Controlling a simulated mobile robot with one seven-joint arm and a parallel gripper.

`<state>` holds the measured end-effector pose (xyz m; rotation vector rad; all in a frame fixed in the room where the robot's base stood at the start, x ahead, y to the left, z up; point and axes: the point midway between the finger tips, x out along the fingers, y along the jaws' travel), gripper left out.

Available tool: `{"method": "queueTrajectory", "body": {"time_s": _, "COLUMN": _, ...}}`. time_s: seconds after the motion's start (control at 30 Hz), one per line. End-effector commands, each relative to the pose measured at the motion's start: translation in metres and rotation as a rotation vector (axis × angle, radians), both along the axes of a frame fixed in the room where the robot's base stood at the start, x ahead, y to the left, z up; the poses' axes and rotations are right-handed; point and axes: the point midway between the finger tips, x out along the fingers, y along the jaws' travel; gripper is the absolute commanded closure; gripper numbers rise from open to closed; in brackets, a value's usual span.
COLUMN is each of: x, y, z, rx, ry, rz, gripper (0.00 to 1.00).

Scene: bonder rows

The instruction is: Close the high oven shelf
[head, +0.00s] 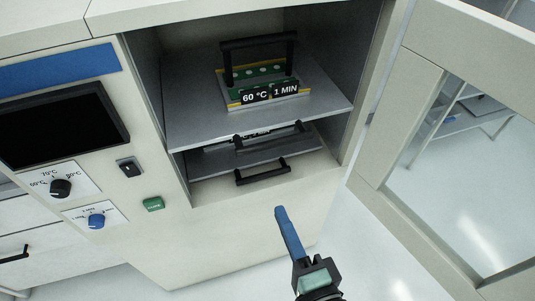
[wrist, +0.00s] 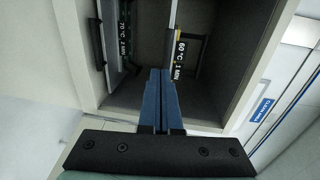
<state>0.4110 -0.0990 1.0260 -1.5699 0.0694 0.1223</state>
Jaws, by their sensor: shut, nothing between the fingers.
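The oven (head: 200,225) stands open. Its high shelf (head: 195,125) is a grey plate slid partway out of the cavity, with a black bar handle (head: 270,138) at its front edge. On it sits a green board carrier with a tall black handle and a label (head: 270,92) reading 60 °C, 1 MIN; the label also shows in the wrist view (wrist: 178,58). My gripper (head: 280,210) has blue fingers, shut and empty, in front of and below the shelves, touching nothing that I can see. In the wrist view, the fingers (wrist: 160,72) point into the cavity.
A lower shelf (head: 210,163) with its black handle (head: 263,172) lies beneath; a label (wrist: 124,38) there reads 70 °C, 2 MIN. The oven door (head: 375,200) with a window stands open at the right. A control panel with a dark screen (head: 62,122) and knobs is at the left.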

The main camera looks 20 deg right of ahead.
Motion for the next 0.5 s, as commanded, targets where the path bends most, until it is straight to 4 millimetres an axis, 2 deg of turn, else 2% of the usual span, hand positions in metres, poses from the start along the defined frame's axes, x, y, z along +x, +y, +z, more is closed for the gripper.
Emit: {"method": "queueTrajectory", "body": {"time_s": 0.5, "x": 0.094, "y": 0.004, "z": -0.005, "rx": -0.001, "ry": -0.003, "rz": 0.002, "gripper": 1.0}}
